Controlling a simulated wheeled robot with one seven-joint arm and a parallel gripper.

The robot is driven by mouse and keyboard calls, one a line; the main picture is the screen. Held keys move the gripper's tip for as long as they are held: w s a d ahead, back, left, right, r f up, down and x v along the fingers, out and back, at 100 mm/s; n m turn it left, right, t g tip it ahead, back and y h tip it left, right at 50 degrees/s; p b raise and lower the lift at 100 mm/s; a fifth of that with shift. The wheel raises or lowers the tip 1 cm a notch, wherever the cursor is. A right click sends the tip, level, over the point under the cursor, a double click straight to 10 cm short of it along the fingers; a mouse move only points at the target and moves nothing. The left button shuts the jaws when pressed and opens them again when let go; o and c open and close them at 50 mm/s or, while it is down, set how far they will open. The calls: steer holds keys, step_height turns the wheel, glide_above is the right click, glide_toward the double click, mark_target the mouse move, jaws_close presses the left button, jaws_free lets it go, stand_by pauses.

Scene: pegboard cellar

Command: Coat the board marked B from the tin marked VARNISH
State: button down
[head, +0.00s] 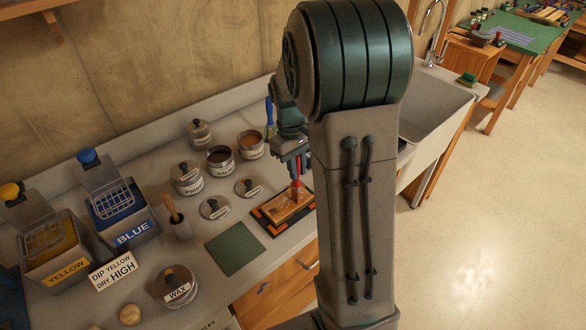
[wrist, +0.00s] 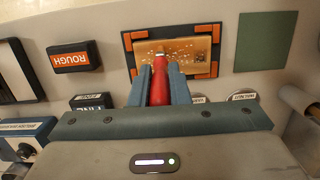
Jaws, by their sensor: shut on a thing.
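My gripper (head: 297,178) is shut on a red-handled tool (wrist: 160,82), which looks like a brush. Its pale tip is over the wooden board (wrist: 188,50); whether it touches is unclear. The board lies in a dark holder with orange corners (wrist: 137,34), and pale specks show across its top. In the head view the board (head: 290,207) is partly hidden by my arm. I cannot read a B on it. An open tin with amber contents (head: 250,141) stands behind, its label only partly legible. An open dark-filled tin (head: 220,157) stands beside it.
A lidded tin (head: 187,180), loose lids (head: 249,186), a green mat (head: 235,249) and a WAX tin (head: 176,290) share the counter. YELLOW (head: 62,268) and BLUE (head: 132,232) bins stand left. A ROUGH block (wrist: 75,57) lies near the board. A sink (head: 432,105) is right.

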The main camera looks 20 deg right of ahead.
steer(key=shift+w+d, duration=0.25)
steer(key=shift+d, duration=0.5)
steer(key=shift+w+d, duration=0.2)
steer(key=shift+d, duration=0.6)
steer(key=shift+w+d, duration=0.25)
steer(key=shift+d, duration=0.5)
steer(key=shift+r+p, duration=0.25)
steer(key=shift+p, duration=0.2)
steer(key=shift+w, duration=0.2)
steer(key=shift+w+a+f, duration=0.1)
steer(key=shift+w+a, duration=0.15)
steer(key=shift+a, duration=0.5)
steer(key=shift+f, duration=0.2)
steer(key=shift+a, duration=0.1)
